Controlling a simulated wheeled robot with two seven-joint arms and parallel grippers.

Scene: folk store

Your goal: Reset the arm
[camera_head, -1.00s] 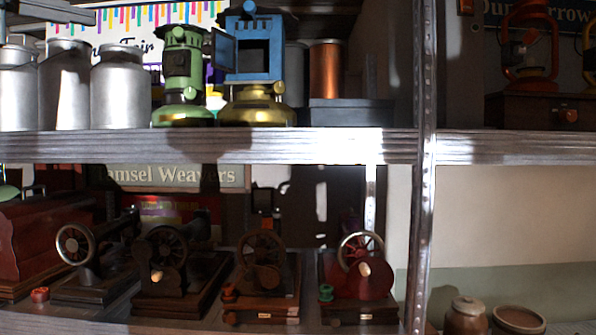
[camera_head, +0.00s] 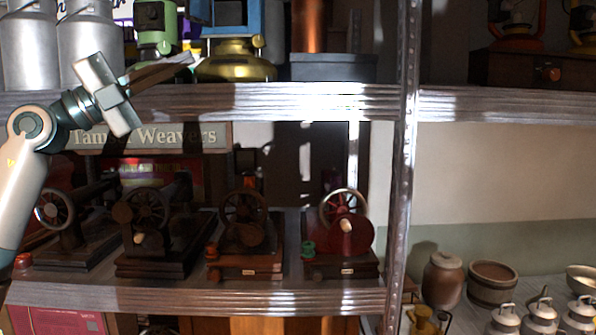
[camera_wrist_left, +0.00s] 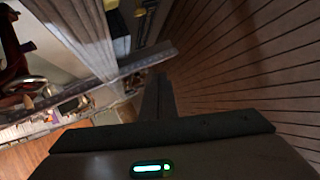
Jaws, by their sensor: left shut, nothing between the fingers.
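My left gripper (camera_head: 172,68) comes in from the left in the head view, in front of the upper shelf board. Its dark fingers point right and a little up, below the green lantern (camera_head: 151,30). In the left wrist view the fingers (camera_wrist_left: 158,95) are together with nothing between them. My right gripper is in neither view.
The upper shelf (camera_head: 300,101) holds metal cans (camera_head: 88,45), a brass-based lantern (camera_head: 235,62) and a copper cylinder (camera_head: 308,25). Several old sewing machines (camera_head: 342,235) stand on the lower shelf (camera_head: 200,298). A metal post (camera_head: 403,150) divides the shelving. Clay pots (camera_head: 443,280) stand at right.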

